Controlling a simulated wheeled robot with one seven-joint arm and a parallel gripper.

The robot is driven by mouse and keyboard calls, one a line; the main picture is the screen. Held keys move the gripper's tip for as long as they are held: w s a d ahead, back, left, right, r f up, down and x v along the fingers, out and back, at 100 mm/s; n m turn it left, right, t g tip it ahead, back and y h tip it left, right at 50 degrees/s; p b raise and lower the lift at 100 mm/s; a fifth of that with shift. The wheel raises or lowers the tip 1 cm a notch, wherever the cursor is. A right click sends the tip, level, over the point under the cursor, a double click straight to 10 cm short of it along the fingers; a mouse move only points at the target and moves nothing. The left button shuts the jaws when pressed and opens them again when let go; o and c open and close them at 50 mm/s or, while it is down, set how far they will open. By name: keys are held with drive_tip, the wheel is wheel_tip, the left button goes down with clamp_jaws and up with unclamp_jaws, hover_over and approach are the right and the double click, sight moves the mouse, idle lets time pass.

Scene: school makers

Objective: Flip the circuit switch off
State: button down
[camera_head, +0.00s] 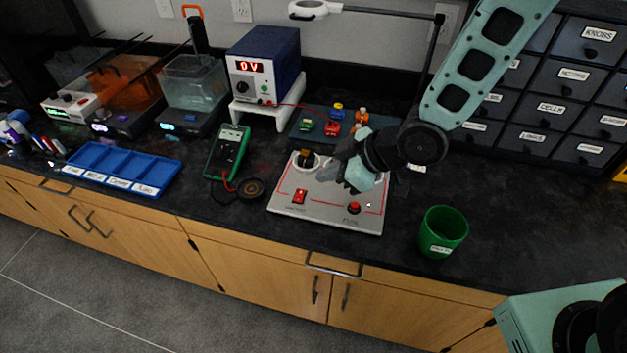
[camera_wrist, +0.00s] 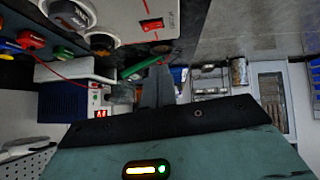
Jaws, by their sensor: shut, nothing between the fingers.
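The circuit board (camera_head: 325,205) is a silver panel with red lines, lying on the dark counter. A red rocker switch (camera_head: 300,196) sits at its front left, and a red knob (camera_head: 353,208) at its front right. The switch also shows near the top of the wrist view (camera_wrist: 152,24); its rocker position is too small to tell. My gripper (camera_head: 329,172) is above the board, behind and to the right of the switch, apart from it. Its fingers (camera_wrist: 157,88) are shut and empty. The gripper hides part of the board's back right.
A green multimeter (camera_head: 229,151) and blue tray (camera_head: 122,170) lie left. A power supply (camera_head: 264,65) reading 0V stands behind, beside a dark tray of small parts (camera_head: 318,142). A green cup (camera_head: 443,232) stands right, with drawers (camera_head: 585,42) behind. The counter between board and cup is clear.

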drive_tip(key=shift+v, duration=1.55)
drive_tip(key=w+b, duration=0.1)
drive_tip(key=b, duration=0.2)
drive_tip(key=shift+w+r, duration=0.1)
drive_tip(key=shift+w, duration=0.2)
